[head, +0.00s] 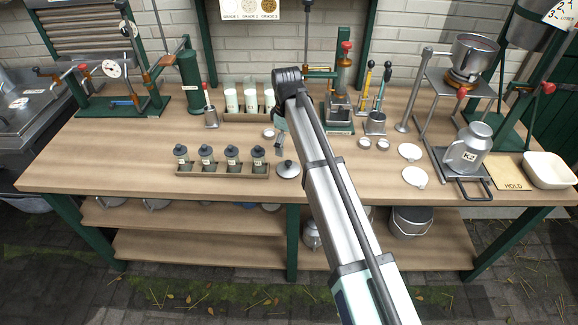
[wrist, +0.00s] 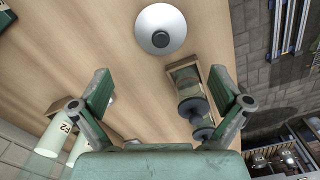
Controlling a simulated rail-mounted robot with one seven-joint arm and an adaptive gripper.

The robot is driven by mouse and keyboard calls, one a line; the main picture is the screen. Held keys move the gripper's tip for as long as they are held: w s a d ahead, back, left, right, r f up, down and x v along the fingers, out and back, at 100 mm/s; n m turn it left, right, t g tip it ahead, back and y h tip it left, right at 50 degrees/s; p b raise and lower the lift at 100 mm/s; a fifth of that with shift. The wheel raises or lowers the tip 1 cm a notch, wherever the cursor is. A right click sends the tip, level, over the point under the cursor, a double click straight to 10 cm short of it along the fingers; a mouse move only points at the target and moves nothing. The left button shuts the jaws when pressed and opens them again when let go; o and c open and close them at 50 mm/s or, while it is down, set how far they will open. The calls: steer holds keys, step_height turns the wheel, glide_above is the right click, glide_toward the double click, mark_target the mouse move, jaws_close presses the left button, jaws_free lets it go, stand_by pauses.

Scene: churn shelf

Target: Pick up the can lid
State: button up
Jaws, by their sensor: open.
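The can lid (head: 288,170) is a shiny round dome with a dark knob. It lies knob up on the wooden bench, just right of the rack of small jars. In the wrist view the lid (wrist: 172,17) is at the top middle, beyond my fingertips. My gripper (wrist: 160,76) is open, with nothing between its fingers. In the head view my gripper (head: 279,145) hangs above the bench, farther back than the lid and apart from it. My arm partly hides the gripper there.
A wooden rack (head: 222,175) of several dark-topped jars stands left of the lid. Behind are white cups (head: 250,100) and a small round tin (head: 269,133). White discs (head: 415,177) and a K2 can (head: 468,150) are right. Bench in front of the lid is clear.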

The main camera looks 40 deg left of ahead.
mark_target(288, 162)
step_height(288, 162, down, 4)
steer(key=shift+f+p, duration=0.25)
steer(key=shift+p, duration=0.15)
steer(key=f, duration=0.1)
steer(key=f+p, duration=0.2)
steer(key=f, duration=0.1)
steer(key=shift+d, duration=0.3)
steer(key=shift+f, duration=0.6)
steer(key=shift+r, duration=0.1)
steer(key=c, duration=1.4)
steer(key=shift+s, duration=0.1)
steer(key=shift+c, duration=0.4)
steer(key=shift+d, duration=0.1)
